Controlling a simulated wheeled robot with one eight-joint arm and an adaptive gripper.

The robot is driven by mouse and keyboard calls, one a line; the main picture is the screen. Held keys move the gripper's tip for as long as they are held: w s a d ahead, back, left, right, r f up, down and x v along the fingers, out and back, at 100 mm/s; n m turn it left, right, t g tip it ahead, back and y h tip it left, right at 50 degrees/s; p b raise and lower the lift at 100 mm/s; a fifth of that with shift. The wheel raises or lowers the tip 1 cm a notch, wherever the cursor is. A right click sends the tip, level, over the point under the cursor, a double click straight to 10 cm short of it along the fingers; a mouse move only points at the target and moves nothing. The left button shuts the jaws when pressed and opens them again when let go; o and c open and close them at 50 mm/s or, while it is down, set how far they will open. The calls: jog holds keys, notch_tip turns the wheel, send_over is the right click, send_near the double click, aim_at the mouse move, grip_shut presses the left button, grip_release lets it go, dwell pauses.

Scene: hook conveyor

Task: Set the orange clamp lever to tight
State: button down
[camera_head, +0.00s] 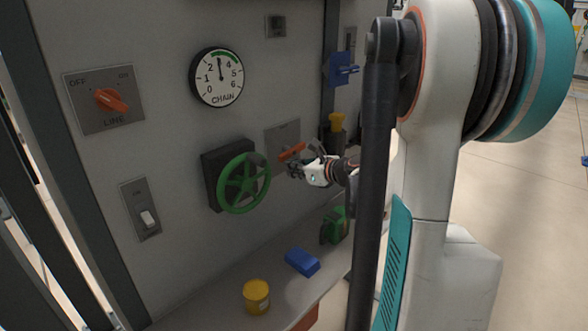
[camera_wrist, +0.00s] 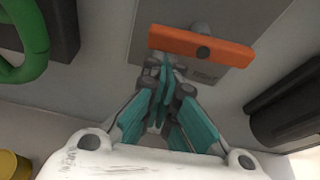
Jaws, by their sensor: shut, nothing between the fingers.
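The orange clamp lever (camera_head: 291,152) is a bar on a grey plate on the wall, right of the green handwheel. In the wrist view the lever (camera_wrist: 221,50) lies almost level, with a dark pivot near its middle. My gripper (camera_wrist: 164,66) is shut and empty, its teal fingertips just below the lever's left part. I cannot tell whether they touch it. In the head view my gripper (camera_head: 292,168) is beside the lever's plate.
The green handwheel (camera_head: 243,183) sticks out left of the lever. A dark cylinder (camera_wrist: 291,104) is close on the right in the wrist view. A blue block (camera_head: 302,262), a yellow tub (camera_head: 256,297) and a green object (camera_head: 335,226) stand on the shelf below.

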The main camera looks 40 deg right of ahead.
dwell(0.5)
notch_tip(320, 180, down, 4)
jog(key=b, duration=0.4)
jog(key=p+v, duration=0.3)
jog(key=v, duration=0.7)
jog(key=shift+d, duration=0.1)
